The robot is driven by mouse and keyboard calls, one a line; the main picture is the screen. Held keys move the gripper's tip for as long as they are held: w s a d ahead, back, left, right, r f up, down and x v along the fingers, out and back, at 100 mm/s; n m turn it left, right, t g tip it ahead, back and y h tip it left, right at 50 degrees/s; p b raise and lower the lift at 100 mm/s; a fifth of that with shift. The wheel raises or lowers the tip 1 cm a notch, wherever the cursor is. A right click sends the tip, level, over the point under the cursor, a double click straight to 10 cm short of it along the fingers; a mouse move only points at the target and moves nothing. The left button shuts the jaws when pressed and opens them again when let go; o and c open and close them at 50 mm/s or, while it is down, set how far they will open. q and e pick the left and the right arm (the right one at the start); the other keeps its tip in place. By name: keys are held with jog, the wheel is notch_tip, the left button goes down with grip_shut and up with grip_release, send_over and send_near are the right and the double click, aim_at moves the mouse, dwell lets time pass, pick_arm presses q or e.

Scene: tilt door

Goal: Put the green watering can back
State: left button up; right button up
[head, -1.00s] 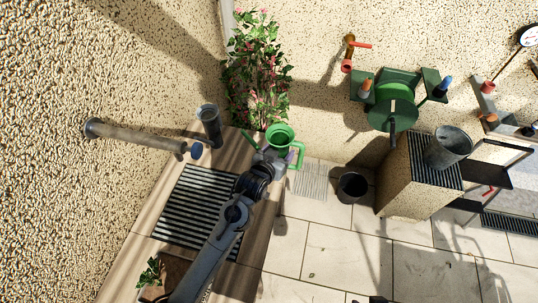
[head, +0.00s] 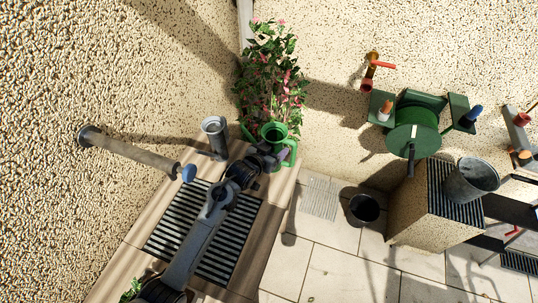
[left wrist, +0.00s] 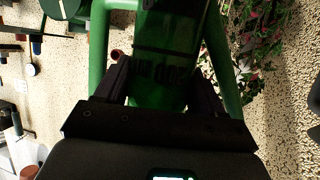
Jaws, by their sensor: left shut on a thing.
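The green watering can (head: 274,132) is at the far end of the wooden bench in the head view, in front of the flowering plant. My left gripper (head: 270,158) is at the can's near side. In the left wrist view, the can (left wrist: 165,50) fills the upper middle, and the left gripper (left wrist: 160,82) is shut on it, one dark finger on each side. Whether the can's base touches the bench is hidden by my arm. My right gripper is not in view.
A grey metal can (head: 215,135) stands close to the left. A wall pipe with a blue tip (head: 188,173) juts out nearby. The flowering plant (head: 272,75) is behind. A black bucket (head: 363,209) stands on the tiled floor, below a green hose reel (head: 414,125).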

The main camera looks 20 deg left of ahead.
pick_arm(q)
jog(key=shift+w+a+f, duration=0.1)
jog(key=shift+a+f, duration=0.2)
jog(key=shift+a, duration=0.2)
jog(key=shift+w+a+f, duration=0.1)
jog(key=shift+a+f, duration=0.15)
jog(key=shift+a, duration=0.2)
jog(key=shift+f, duration=1.95)
jog(key=shift+f, duration=0.1)
jog(key=shift+f, duration=0.15)
jog(key=o, duration=1.6)
jog(key=shift+o, duration=0.2)
